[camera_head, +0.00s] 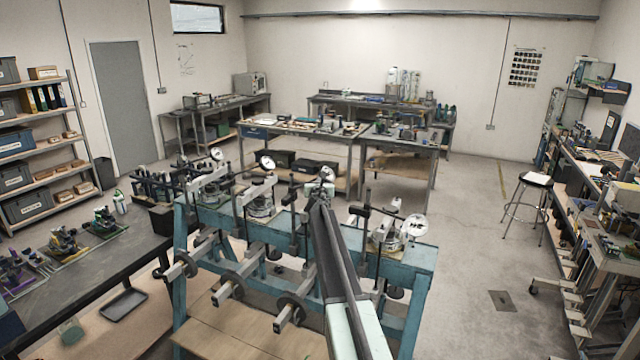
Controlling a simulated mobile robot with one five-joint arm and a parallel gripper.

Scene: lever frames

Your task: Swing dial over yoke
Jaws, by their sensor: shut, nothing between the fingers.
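A teal lever frame (420,258) stands in front of me with several dark upright posts and levers along its top. White round dials sit on it: one at the right end (415,226), one left of the middle (266,162) and one further left (217,154). Another small dial (327,173) shows just beyond the end of my arm. I cannot tell which dial or which part is the yoke. My gripper (319,192) is at the far end of my arm, over the middle of the frame, shut and empty. My arm hides part of the frame behind it.
Levers with round weights (230,284) stick out from the frame's near side. A dark workbench (100,262) with small mechanisms is at the left. A stool (536,180) and a cluttered bench stand at the right. The floor right of the frame is mostly clear.

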